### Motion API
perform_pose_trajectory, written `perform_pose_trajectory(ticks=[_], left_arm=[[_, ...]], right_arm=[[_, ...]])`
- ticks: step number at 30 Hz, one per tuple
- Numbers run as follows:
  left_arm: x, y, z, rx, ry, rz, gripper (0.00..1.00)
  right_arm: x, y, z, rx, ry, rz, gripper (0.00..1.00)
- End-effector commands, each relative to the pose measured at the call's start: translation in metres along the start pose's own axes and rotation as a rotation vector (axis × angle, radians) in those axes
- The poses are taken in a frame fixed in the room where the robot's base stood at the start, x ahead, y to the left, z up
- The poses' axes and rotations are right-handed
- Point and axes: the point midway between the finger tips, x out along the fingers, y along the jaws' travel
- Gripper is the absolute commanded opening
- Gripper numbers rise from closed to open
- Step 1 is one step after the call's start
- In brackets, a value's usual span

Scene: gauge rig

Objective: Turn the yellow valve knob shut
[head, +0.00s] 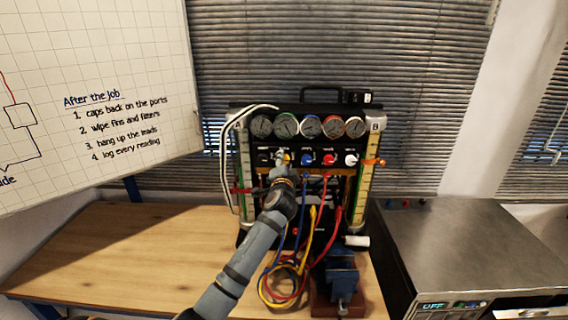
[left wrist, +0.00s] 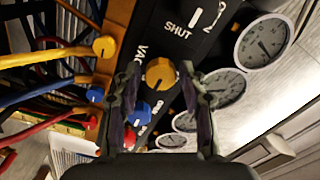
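The yellow valve knob (left wrist: 160,74) shows in the left wrist view on the black panel of the gauge rig, with a word reading SHUT above it. In the head view only a bit of the yellow knob (head: 287,158) shows past my gripper. My left gripper (left wrist: 161,82) has its two dark fingers on either side of the knob, with a gap visible on both sides. It is open and holds nothing. In the head view my left gripper (head: 283,168) is in front of the panel's left part. My right gripper is not in view.
Blue (head: 306,159), red (head: 329,159) and white (head: 351,160) knobs sit to the right in the same row, below several round gauges (head: 309,127). Coloured hoses (head: 300,270) hang below the panel. A blue vise (head: 341,277) stands at the front right of the wooden bench (head: 130,250).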

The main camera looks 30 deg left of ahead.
Motion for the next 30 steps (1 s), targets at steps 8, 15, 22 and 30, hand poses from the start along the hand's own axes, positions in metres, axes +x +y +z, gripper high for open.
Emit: perform_pose_trajectory(ticks=[8,15,22,30], left_arm=[[0.000,0.000,0.000,-0.001,0.000,-0.001,0.54],[-0.022,0.001,0.000,-0.002,0.002,0.001,0.54],[-0.079,0.002,0.000,-0.003,0.001,0.003,0.54],[-0.117,0.001,0.000,-0.002,0.000,0.001,0.54]], right_arm=[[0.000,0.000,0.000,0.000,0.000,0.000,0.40],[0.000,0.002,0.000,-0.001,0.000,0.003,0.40],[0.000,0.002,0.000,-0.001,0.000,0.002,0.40],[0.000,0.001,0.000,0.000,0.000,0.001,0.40]])
